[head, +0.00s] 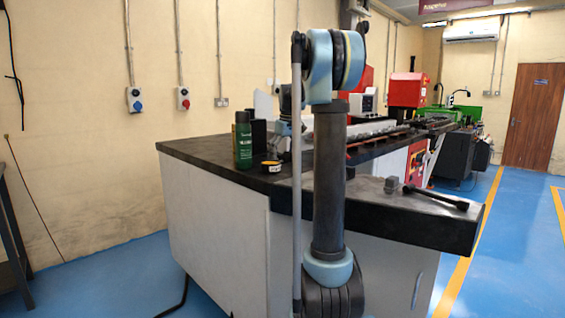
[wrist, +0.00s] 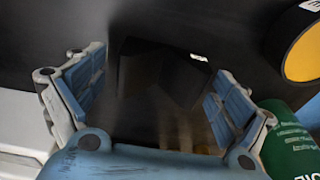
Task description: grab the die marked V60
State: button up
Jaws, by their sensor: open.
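My gripper (wrist: 161,66) is open in the wrist view, with its two blue-padded fingers spread apart. A dark block (wrist: 165,72), possibly the die, shows between and beyond the fingers against the dark tabletop. I see a gap on either side of it, and no marking V60 can be read. In the head view, a black block (head: 258,132) stands behind the green bottle; I cannot tell whether it is the same one.
The green bottle (head: 243,140) and a black and yellow round item (head: 271,166) stand close by on the dark bench top (head: 205,153). In the wrist view both lie right of the gripper.

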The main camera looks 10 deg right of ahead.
jog(key=c, duration=2)
jog(key=shift+o, duration=0.2)
jog(key=shift+r, duration=0.1)
